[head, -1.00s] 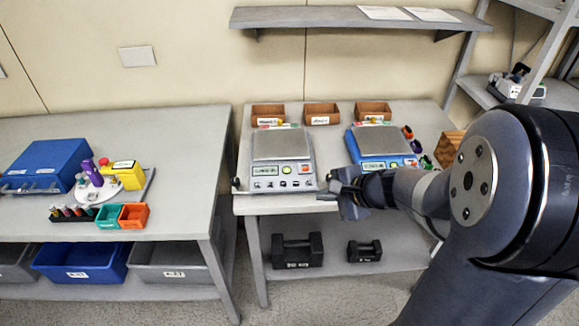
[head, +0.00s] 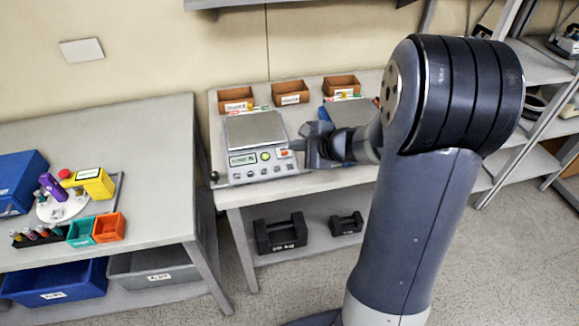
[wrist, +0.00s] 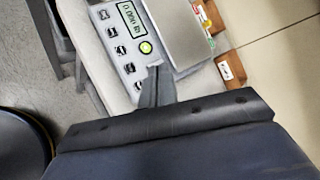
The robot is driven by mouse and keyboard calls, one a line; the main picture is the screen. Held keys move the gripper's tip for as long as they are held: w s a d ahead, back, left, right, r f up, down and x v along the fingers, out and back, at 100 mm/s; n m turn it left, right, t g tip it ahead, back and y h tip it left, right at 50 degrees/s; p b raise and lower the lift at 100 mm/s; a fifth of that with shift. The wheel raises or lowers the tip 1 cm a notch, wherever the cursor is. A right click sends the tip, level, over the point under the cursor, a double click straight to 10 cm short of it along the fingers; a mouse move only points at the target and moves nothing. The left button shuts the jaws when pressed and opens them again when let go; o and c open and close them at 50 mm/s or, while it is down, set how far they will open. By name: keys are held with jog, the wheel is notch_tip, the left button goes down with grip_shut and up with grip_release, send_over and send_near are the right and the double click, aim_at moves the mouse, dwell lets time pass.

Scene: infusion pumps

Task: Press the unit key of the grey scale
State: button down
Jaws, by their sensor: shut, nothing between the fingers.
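The grey scale (head: 257,129) stands on the right-hand table, with a flat metal pan and a front panel (head: 262,165) holding a display, a lit green round key and several small keys. In the wrist view the panel shows its display (wrist: 131,19), the lit green key (wrist: 146,47) and a row of square keys (wrist: 121,50). My gripper (head: 303,146) is shut and empty at the right side of the scale's panel. In the wrist view its fingertips (wrist: 154,72) lie over the panel beside the green key. I cannot tell whether they touch it. Key labels are too small to read surely.
A blue scale (head: 345,112) stands to the right, partly hidden by my arm. Small brown boxes (head: 291,93) line the back. Black weights (head: 281,233) lie on the lower shelf. The left table (head: 130,140) carries a blue box, a yellow box and small bins.

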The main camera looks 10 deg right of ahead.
jog(key=b, duration=0.5)
send_over(294, 173)
jog(key=f, duration=0.6)
jog(key=shift+s+d+f, duration=0.1)
jog(key=shift+s+f, duration=0.1)
jog(key=shift+f, duration=0.15)
jog(key=shift+w+f+b, duration=0.25)
jog(key=shift+f+b, duration=0.35)
jog(key=shift+f, duration=0.1)
dwell(0.5)
jog(key=shift+w+f+b, duration=0.1)
jog(key=shift+f+b, duration=0.3)
jog(key=shift+b, duration=0.25)
jog(key=shift+w+f+b, duration=0.1)
jog(key=shift+f+b, duration=0.2)
jog(key=shift+b, duration=0.1)
dwell(0.4)
jog(key=shift+r, duration=0.15)
jog(key=shift+s+r+p, duration=0.2)
jog(key=shift+r+p, duration=0.15)
jog(key=shift+r, duration=0.2)
dwell(0.3)
